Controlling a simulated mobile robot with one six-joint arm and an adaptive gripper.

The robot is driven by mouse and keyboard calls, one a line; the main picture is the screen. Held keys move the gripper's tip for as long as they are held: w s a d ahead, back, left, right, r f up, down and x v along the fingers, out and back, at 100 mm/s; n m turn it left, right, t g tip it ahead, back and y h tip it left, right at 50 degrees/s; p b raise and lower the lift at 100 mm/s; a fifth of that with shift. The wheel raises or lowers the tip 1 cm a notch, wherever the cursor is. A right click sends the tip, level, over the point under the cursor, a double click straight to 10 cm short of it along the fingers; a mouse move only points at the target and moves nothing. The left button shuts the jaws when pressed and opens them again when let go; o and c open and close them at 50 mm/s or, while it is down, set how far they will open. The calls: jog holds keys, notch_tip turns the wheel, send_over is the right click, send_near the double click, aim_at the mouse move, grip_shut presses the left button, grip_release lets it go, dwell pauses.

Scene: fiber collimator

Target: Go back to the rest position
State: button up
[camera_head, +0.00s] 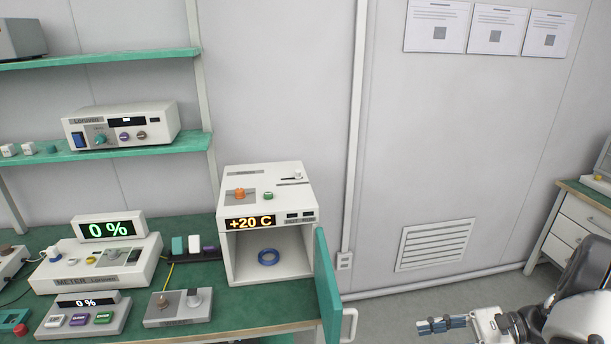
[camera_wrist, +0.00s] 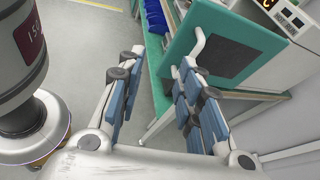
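My gripper (camera_head: 442,325) is at the lower right of the head view, over the floor and to the right of the bench. In the wrist view my gripper (camera_wrist: 159,65) is open, with its blue-padded fingers wide apart and nothing between them. Beyond the fingers is the open green door (camera_wrist: 228,48) of the white heating box, with its pale handle. In the head view this door (camera_head: 326,283) stands open at the bench's right end, apart from my gripper.
A meter (camera_head: 97,267) reading 0 % and a small two-knob unit (camera_head: 178,307) stand on the green bench. A drawer cabinet (camera_head: 579,222) is at the far right. Floor (camera_head: 395,292) between is clear.

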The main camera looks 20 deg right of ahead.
jog(key=a+r+n+g+h, duration=0.6)
jog(key=a+r+n, duration=0.4)
jog(key=a, duration=0.5)
jog(key=s+a+r+n+t+h, duration=0.5)
jog(key=s+a+r+n+h, duration=0.1)
jog(key=s+a+n, duration=0.3)
jog(key=shift+s+a+r+n+h, duration=0.4)
jog(key=shift+s+r+n, duration=0.2)
jog(key=shift+n, duration=0.3)
